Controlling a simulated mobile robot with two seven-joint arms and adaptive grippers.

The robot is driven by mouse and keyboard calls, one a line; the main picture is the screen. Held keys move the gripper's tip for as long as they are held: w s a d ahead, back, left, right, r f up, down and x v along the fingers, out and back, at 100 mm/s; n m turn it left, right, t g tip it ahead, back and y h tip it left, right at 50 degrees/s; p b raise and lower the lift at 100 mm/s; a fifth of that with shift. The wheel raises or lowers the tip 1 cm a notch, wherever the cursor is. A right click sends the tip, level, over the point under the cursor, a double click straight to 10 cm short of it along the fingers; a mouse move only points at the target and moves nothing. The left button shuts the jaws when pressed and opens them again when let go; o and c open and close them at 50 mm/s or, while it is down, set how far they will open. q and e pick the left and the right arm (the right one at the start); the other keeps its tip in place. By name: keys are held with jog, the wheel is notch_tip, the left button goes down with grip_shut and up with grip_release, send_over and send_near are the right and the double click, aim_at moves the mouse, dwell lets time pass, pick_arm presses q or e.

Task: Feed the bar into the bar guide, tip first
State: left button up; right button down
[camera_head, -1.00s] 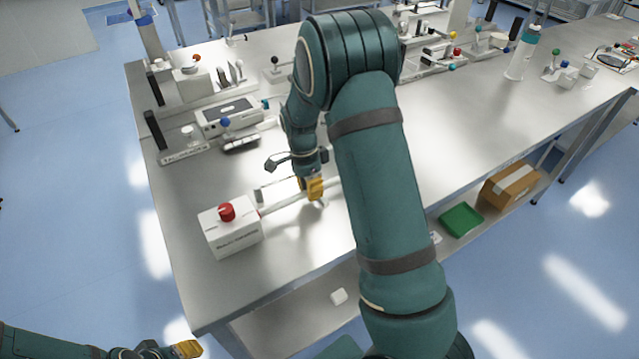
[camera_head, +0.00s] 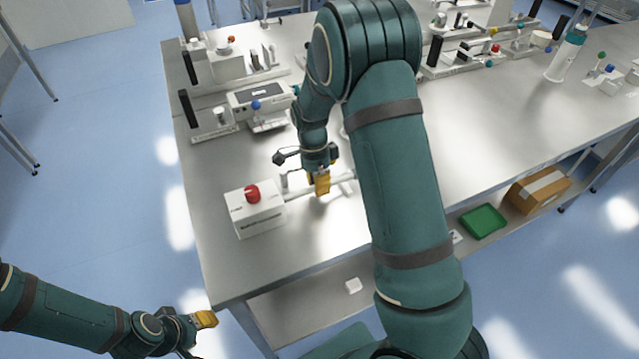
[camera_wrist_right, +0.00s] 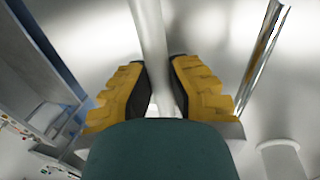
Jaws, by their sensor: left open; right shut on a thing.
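The bar is a slim pale rod that shows in the head view (camera_head: 301,190) and in the right wrist view (camera_wrist_right: 150,40). My right gripper (camera_head: 321,184) is shut on it, with a yellow finger on each side in the wrist view (camera_wrist_right: 160,90). The bar lies low over the bench, and its left end is close to a white box with a red button (camera_head: 254,210). I cannot tell whether that end touches or enters the box, or whether the box is the bar guide. My left gripper (camera_head: 205,319) is open and empty, off the bench at lower left.
The steel bench (camera_head: 222,262) is clear in front of the box. White devices, including one with a screen (camera_head: 262,97), stand behind. A bottle (camera_head: 567,53) stands far right. A green tray (camera_head: 484,221) and a cardboard box (camera_head: 538,191) are on the lower shelf.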

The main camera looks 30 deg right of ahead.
jog(key=shift+f, duration=0.45)
jog(key=c, duration=1)
grip_release()
jog(key=v, duration=1.2)
jog(key=shift+f, duration=0.1)
